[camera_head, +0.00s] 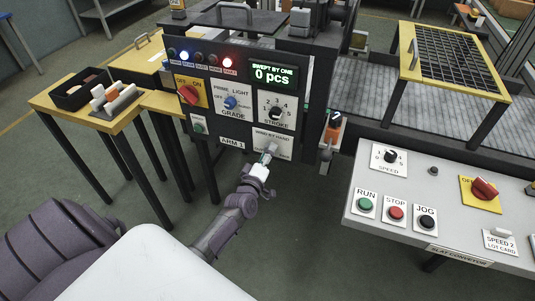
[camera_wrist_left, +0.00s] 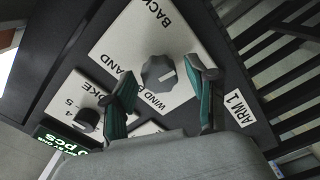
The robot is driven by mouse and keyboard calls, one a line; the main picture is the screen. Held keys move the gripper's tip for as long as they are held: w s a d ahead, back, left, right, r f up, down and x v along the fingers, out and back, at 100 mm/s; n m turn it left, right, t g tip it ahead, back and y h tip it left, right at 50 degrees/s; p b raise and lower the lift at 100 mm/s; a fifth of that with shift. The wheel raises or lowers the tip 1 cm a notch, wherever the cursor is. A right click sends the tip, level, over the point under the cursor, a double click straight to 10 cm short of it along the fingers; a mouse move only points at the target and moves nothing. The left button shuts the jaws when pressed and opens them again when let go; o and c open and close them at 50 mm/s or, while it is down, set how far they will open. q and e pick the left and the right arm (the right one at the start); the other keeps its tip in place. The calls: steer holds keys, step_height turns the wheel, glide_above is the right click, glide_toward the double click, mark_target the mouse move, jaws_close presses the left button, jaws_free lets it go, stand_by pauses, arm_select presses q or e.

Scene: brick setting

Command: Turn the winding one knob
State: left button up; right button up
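My left gripper (camera_head: 267,157) is at the plate. In the left wrist view my left gripper (camera_wrist_left: 163,72) is open, with one green-padded finger on each side of the knob. Gaps show between fingers and knob; I cannot tell the exact depth. My right gripper is not in view.
On the same panel, a stroke knob (camera_head: 276,113), a blue grade knob (camera_head: 231,102) and a red switch (camera_head: 189,94) are close above. An orange-topped lever (camera_head: 333,127) stands to the right. A conveyor desk (camera_head: 448,209) with buttons is at right; a yellow table (camera_head: 128,115) is at left.

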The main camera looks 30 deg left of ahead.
arm_select(q)
steer(key=shift+s, duration=0.1)
steer(key=v, duration=1.1)
steer(key=shift+s, duration=0.4)
stand_by(0.6)
steer(key=s+d+f+m+g+h, duration=0.1)
steer(key=s+d+f+m+g, duration=0.25)
steer(key=f, duration=0.55)
steer(key=s+d+f+m+g+h, duration=0.25)
steer(key=s+f, duration=0.25)
steer(key=f, duration=0.5)
steer(key=s+d+f+m+g+h, duration=0.1)
steer(key=s+d+f+m+g, duration=0.25)
steer(key=f, duration=0.55)
steer(key=s+f+m+g, duration=0.3)
steer(key=s+f, duration=0.3)
steer(key=s, duration=0.8)
steer(key=s+d+f+m+g, duration=0.1)
steer(key=s+f+m+g, duration=0.3)
steer(key=s, duration=0.9)
step_height(320, 180, down, 3)
steer(key=shift+s+d+f+m, duration=0.2)
steer(key=shift+s+m, duration=0.2)
steer(key=shift+m, duration=0.45)
